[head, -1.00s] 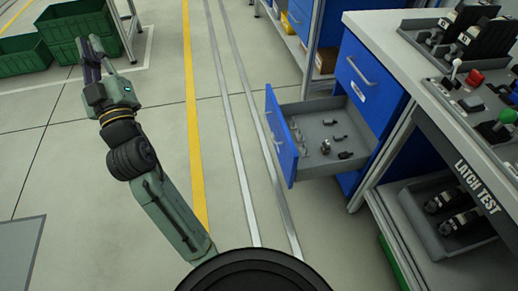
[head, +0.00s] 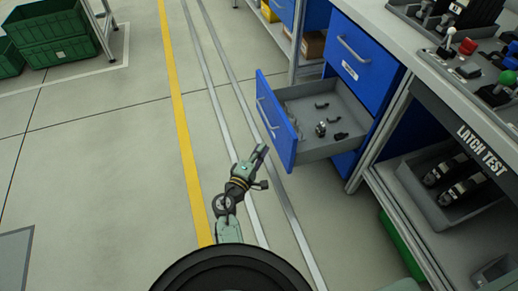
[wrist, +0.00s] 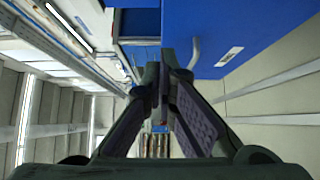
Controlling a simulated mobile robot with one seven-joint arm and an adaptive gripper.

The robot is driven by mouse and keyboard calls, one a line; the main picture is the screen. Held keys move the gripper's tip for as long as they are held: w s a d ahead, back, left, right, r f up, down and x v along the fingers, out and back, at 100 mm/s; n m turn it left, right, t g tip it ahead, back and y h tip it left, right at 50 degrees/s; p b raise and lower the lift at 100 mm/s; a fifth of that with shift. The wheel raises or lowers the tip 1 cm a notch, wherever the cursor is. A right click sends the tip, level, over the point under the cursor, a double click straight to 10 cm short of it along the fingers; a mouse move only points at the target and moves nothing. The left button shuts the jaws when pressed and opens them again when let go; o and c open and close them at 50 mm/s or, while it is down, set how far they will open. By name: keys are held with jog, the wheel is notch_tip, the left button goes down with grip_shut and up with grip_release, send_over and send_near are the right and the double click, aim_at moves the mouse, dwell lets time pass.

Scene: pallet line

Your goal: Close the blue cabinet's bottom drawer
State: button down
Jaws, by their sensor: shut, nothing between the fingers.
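The blue cabinet (head: 364,85) stands under the bench, with its bottom drawer (head: 277,121) pulled well out. The drawer has a blue front with a bar handle (head: 267,118) and a grey tray holding several small dark parts. The cabinet's upper drawer (head: 352,58) is shut. My gripper (head: 261,150) is in front of the drawer front, near its lower left part; I cannot tell whether it touches. In the wrist view my gripper (wrist: 165,70) is shut and empty, its fingertips close to a blue face with a handle (wrist: 195,52).
The bench labelled LATCH TEST (head: 480,150) stands right of the drawer, with a grey bin (head: 460,215) on its lower shelf. Green crates (head: 60,50) stand at the far left. The floor left of the drawer is clear.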

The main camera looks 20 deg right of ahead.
jog(key=w+d+p, duration=0.2)
jog(key=w+d, duration=0.3)
jog(key=d, duration=0.3)
jog(key=shift+d, duration=0.25)
jog(key=shift+w, duration=0.15)
